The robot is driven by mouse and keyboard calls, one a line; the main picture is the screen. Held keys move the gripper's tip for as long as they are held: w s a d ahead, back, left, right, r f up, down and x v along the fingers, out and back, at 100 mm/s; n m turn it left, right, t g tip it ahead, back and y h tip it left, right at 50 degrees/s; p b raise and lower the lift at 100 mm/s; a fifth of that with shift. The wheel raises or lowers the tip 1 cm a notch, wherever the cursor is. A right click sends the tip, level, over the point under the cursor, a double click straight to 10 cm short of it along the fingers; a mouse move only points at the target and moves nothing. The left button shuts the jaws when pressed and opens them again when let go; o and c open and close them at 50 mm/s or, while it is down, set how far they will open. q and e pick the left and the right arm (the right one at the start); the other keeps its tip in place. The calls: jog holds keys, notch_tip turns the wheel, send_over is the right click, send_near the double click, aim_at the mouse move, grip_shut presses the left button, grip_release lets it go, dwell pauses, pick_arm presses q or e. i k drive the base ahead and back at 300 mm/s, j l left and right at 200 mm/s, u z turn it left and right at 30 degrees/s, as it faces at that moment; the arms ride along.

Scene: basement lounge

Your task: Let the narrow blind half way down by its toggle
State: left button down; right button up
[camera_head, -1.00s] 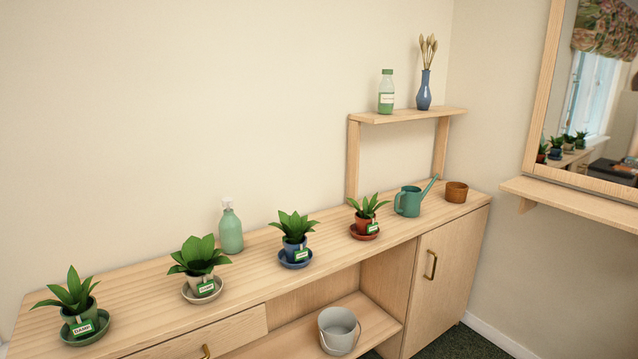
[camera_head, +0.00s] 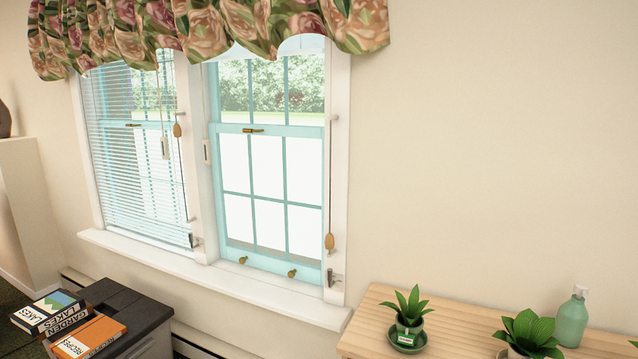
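Two windows stand side by side under a floral valance. On the left window a white slatted blind (camera_head: 118,165) hangs down to near the sill. Its cord carries a wooden toggle (camera_head: 178,130) high up, at the right side of that window. The right window (camera_head: 265,165) has bare panes, with no slats seen below the valance; any raised blind there is hidden. A second wooden toggle (camera_head: 330,242) hangs low on a cord at its right frame, just above a metal cleat (camera_head: 335,278). I cannot tell for sure which blind is the narrow one. Neither gripper is in view.
A white sill (camera_head: 215,285) runs below both windows. A dark box (camera_head: 135,308) with books (camera_head: 90,337) stands at lower left. A wooden cabinet top (camera_head: 376,310) with potted plants (camera_head: 408,310) and a green bottle (camera_head: 572,320) juts in at lower right.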

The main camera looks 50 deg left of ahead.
aim_at(329, 241)
jog(key=u, duration=1.65)
